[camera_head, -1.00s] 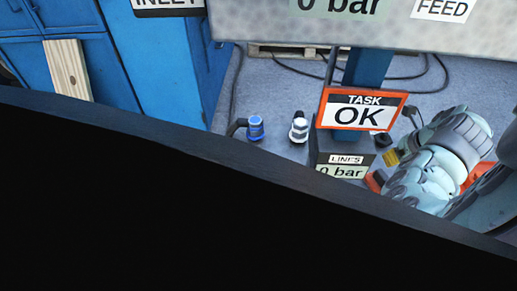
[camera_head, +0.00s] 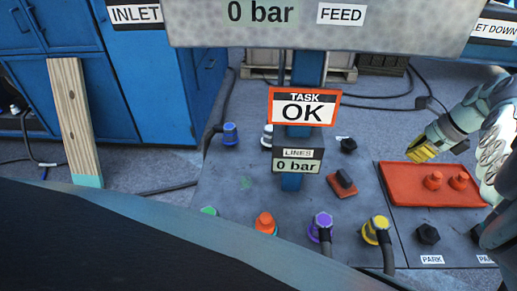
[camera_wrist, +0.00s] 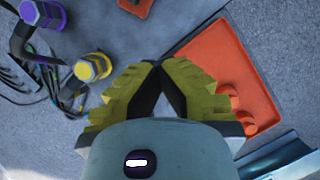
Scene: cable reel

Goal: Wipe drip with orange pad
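The orange pad (camera_head: 346,191) with a black grip lies on the grey floor plate, right of the lines post. Part of it also shows at the top edge of the wrist view (camera_wrist: 137,6). A faint green spot (camera_head: 245,183), which looks like the drip, lies on the plate left of the post. My gripper (camera_head: 417,152) is above the plate, right of the pad and apart from it. In the wrist view its yellow fingers (camera_wrist: 160,66) meet at the tips with nothing between them.
A red-orange tray (camera_head: 405,190) with two orange knobs lies under my arm. Purple (camera_head: 322,222) and yellow (camera_head: 377,227) hose couplings, an orange cone-like fitting (camera_head: 265,222) and a black knob (camera_head: 428,234) stand along the front. The lines post (camera_head: 297,160) stands between spot and pad.

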